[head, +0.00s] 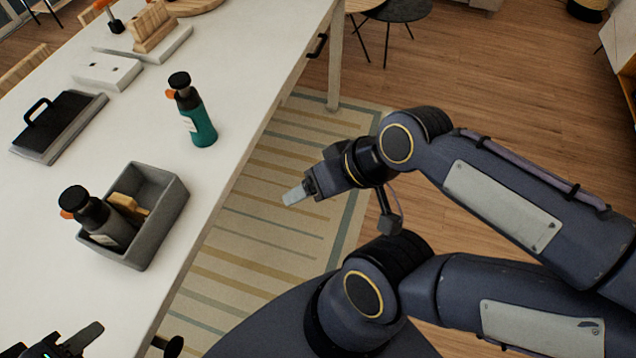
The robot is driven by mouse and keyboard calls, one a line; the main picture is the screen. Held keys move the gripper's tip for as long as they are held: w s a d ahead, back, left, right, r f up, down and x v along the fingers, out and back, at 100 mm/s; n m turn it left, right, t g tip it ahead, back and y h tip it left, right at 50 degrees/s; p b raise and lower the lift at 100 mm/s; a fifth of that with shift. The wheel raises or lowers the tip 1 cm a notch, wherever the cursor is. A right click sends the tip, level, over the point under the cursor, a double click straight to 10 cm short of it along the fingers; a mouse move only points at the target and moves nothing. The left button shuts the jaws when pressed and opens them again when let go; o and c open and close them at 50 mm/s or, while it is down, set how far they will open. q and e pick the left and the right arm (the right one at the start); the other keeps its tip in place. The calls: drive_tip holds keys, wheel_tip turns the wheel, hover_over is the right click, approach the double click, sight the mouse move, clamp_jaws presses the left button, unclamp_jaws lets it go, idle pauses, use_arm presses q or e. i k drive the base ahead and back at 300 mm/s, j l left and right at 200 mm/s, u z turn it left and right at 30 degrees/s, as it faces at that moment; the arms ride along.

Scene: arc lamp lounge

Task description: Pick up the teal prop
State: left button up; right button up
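The teal prop (200,128) is a bottle with a teal lower body, a pale label, a grey-brown upper part, a black cap and an orange piece at its neck. It stands upright on the white table (235,65), near the table's right edge. My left gripper (72,342) is at the bottom left corner, partly cut off, well apart from the bottle. One dark finger shows clearly; its opening cannot be judged. My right gripper (292,196) is off the table's right side, over the rug, apart from the bottle. Its fingers are seen side-on, so its opening is unclear.
A grey bin (165,212) between my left gripper and the teal bottle holds a similar grey bottle (98,215) and a tan block (128,207). A black-handled item (58,125) and white blocks (105,70) lie farther left. Bare tabletop surrounds the teal bottle.

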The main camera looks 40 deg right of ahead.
sight(204, 134)
drive_tip(key=i+l+u, duration=0.15)
drive_tip(key=l+u, duration=0.15)
drive_tip(key=u, duration=0.2)
drive_tip(key=l+u, duration=0.35)
drive_tip(key=u, duration=0.15)
drive_tip(key=i, duration=0.05)
